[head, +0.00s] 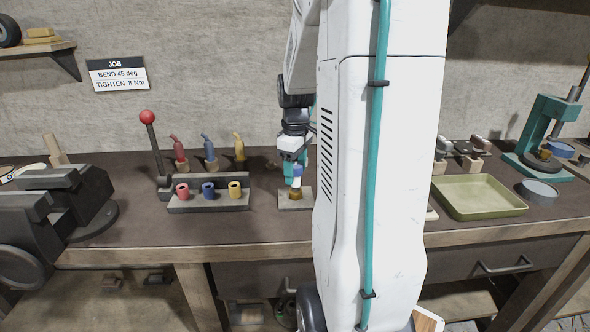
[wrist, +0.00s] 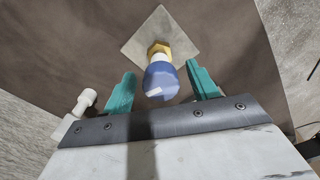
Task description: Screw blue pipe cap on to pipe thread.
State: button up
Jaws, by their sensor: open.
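The blue pipe cap (wrist: 161,82) sits on top of a white pipe (wrist: 160,58) that stands upright from a brass fitting (wrist: 159,48). The fitting is on a square plate (head: 282,203) on the bench. In the head view the blue cap (head: 297,169) shows just below my gripper (head: 297,160). In the wrist view my gripper (wrist: 163,88) is open, with one teal finger on each side of the cap and gaps between. The thread is hidden, so I cannot tell how far the cap is on it.
A rack (head: 208,202) with red, blue and yellow sockets stands left of the plate, beside a red-knobbed lever (head: 147,117). A dark vise (head: 60,205) is at far left. A green tray (head: 478,196) and teal press (head: 545,130) are at right.

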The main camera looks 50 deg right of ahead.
dwell(0.3)
jog(key=n, duration=1)
jog(key=shift+c, duration=0.3)
grip_shut()
